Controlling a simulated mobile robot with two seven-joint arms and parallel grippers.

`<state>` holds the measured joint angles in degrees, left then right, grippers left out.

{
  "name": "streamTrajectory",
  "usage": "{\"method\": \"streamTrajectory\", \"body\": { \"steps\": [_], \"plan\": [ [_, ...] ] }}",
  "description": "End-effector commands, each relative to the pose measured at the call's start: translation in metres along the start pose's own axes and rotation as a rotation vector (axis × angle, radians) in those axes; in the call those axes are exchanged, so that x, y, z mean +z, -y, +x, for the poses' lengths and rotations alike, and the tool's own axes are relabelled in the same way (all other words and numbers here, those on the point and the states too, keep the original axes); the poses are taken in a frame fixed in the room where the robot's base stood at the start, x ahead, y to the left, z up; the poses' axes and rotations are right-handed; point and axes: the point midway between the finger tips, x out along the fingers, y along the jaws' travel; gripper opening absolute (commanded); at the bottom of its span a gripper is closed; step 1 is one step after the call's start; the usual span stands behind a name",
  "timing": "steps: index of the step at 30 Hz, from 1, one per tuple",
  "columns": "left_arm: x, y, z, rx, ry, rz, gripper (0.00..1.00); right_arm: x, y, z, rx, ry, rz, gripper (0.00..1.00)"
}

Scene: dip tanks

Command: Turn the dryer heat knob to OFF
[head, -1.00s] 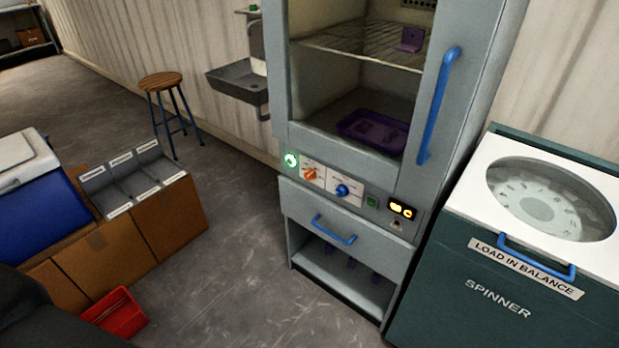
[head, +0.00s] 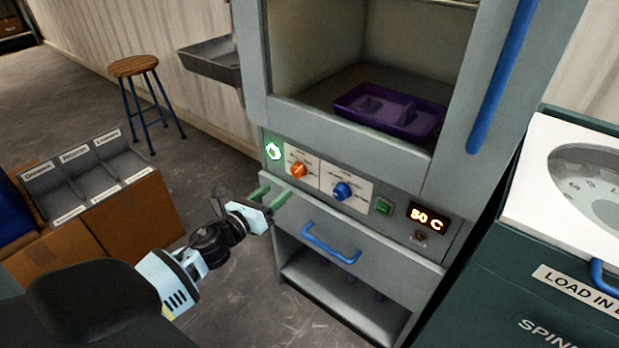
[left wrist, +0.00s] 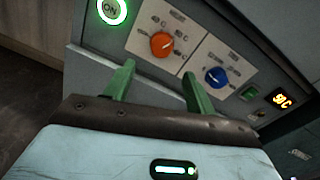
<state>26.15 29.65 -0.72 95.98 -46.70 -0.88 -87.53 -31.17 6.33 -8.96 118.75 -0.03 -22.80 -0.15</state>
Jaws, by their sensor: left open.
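The dryer's control panel (head: 383,191) carries an orange knob (head: 299,170) with temperature marks around it, which I take to be the heat knob. The orange knob also shows in the left wrist view (left wrist: 162,45), just beyond my fingertips. A blue knob (head: 343,190) sits to its right. My left gripper (head: 274,193) is open and empty. Its green fingers point at the panel, a little below and left of the orange knob, apparently not touching it. In the left wrist view the fingers (left wrist: 157,74) spread below the orange knob. My right gripper is not in view.
A lit green ON button (head: 273,151) is left of the knobs. A green switch (head: 383,206) and a display reading 50 C (head: 427,217) are right. A drawer with a blue handle (head: 330,243) lies below. The spinner (head: 530,260) stands close on the right.

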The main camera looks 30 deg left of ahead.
Motion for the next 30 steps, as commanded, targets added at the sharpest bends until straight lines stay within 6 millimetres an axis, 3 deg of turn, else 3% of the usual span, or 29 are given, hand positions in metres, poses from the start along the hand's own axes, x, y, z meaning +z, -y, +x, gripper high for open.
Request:
{"method": "streamTrajectory", "body": {
  "steps": [10,21,30],
  "plan": [
    [0.005,-0.001,0.011,-0.003,0.009,0.026,0.55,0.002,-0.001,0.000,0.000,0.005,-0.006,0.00],
    [0.005,0.000,0.059,-0.002,0.008,0.023,0.55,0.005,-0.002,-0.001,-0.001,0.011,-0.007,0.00],
    [0.004,0.000,0.080,-0.002,0.007,0.023,0.55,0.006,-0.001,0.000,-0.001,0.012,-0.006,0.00]
  ]
}}
